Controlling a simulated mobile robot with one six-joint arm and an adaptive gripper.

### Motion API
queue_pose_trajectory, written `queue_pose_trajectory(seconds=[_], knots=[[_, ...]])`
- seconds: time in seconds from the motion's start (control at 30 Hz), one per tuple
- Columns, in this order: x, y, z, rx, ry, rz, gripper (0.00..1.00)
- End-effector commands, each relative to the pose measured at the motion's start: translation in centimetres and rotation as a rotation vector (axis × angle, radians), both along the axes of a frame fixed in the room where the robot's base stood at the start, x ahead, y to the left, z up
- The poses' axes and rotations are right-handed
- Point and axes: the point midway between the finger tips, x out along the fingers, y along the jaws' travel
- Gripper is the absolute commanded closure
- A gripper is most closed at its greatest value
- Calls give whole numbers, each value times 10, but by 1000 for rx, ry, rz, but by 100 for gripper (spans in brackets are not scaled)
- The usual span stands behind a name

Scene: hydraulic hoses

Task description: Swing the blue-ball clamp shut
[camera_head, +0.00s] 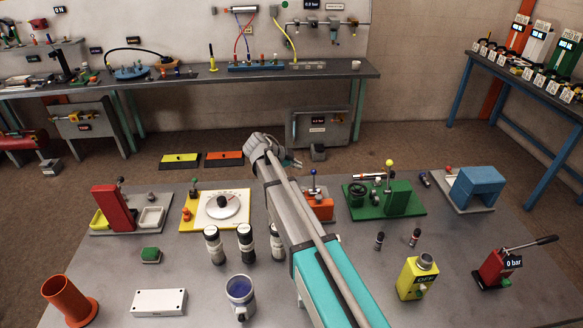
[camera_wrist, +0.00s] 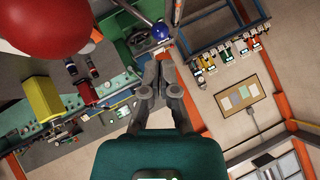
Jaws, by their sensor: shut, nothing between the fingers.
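The blue-ball clamp (camera_head: 319,208) is an orange block on the grey table, just right of my arm in the head view. Its lever stands about upright with a small blue ball (camera_head: 313,172) on top. My arm hides its left part. In the wrist view a blue ball (camera_wrist: 160,31) shows just beyond my fingertips, apart from them in the picture. My gripper (camera_wrist: 163,58) is shut and empty, its two fingers close together. In the head view the end of my arm is seen from behind, so the fingers are hard to make out.
A green fixture (camera_head: 400,200) with a yellow ball stands right of the clamp. A yellow dial plate (camera_head: 217,210) stands on the left. Dark cylinders (camera_head: 245,243) stand in front. A large red rounded thing (camera_wrist: 40,22) fills the wrist view's upper left corner.

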Motion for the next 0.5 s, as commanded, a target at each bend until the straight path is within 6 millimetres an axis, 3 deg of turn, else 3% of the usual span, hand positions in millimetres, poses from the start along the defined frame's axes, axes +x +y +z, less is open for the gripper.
queue_pose_trajectory(seconds=[0.2,0.5], knots=[[8,-18,-21,1,0,-1,100],[16,-35,-36,0,0,2,100]])
